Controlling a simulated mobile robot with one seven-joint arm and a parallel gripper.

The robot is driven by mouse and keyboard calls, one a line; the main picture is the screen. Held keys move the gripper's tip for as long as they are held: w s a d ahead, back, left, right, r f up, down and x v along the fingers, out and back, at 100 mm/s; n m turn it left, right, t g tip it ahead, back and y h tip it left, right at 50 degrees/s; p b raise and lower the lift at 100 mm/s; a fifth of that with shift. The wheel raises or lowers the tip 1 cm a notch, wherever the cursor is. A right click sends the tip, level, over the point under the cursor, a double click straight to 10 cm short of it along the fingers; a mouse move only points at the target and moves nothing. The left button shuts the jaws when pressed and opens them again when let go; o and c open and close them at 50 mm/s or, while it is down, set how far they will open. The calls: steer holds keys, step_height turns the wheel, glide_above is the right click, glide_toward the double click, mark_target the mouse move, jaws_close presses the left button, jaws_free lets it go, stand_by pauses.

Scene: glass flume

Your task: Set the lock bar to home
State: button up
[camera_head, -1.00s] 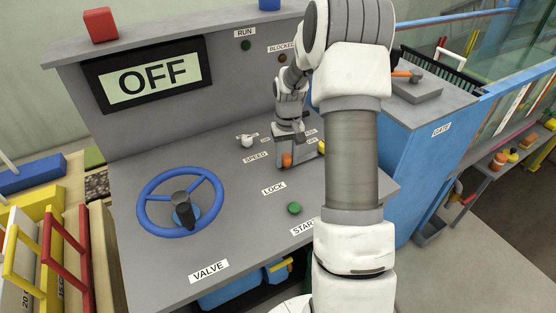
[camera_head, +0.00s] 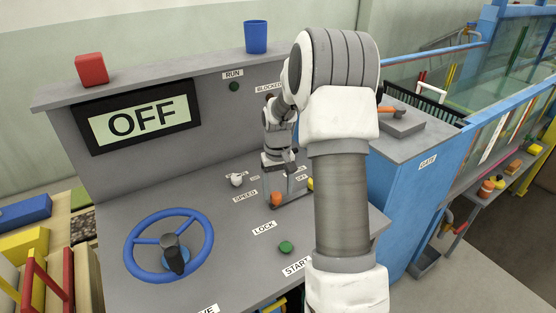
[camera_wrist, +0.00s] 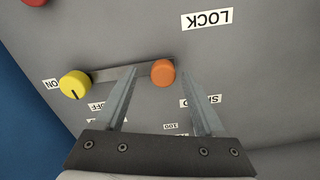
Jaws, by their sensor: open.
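The lock bar (camera_wrist: 118,72) is a flat grey bar on the grey console, with an orange knob (camera_wrist: 162,72) at one end; the knob also shows in the head view (camera_head: 276,199). Its other end reaches toward a yellow knob (camera_wrist: 75,84) beside the ON and OFF labels. My gripper (camera_wrist: 158,73) is open, its two fingers on either side of the orange knob in the wrist view. I cannot tell whether a finger touches it. The LOCK label (camera_head: 264,228) lies in front of the knob. In the head view my arm hides part of the bar.
A blue valve wheel (camera_head: 132,246) is at the console's left and a green start button (camera_head: 285,248) near its front. A pale speed knob (camera_head: 236,180) stands left of the orange knob. The display (camera_head: 138,122) reads OFF. A blue cabinet (camera_head: 410,190) is at right.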

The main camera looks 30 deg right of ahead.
mark_target(278, 195)
step_height(278, 195, up, 15)
steer(key=p, duration=0.1)
stand_by(0.6)
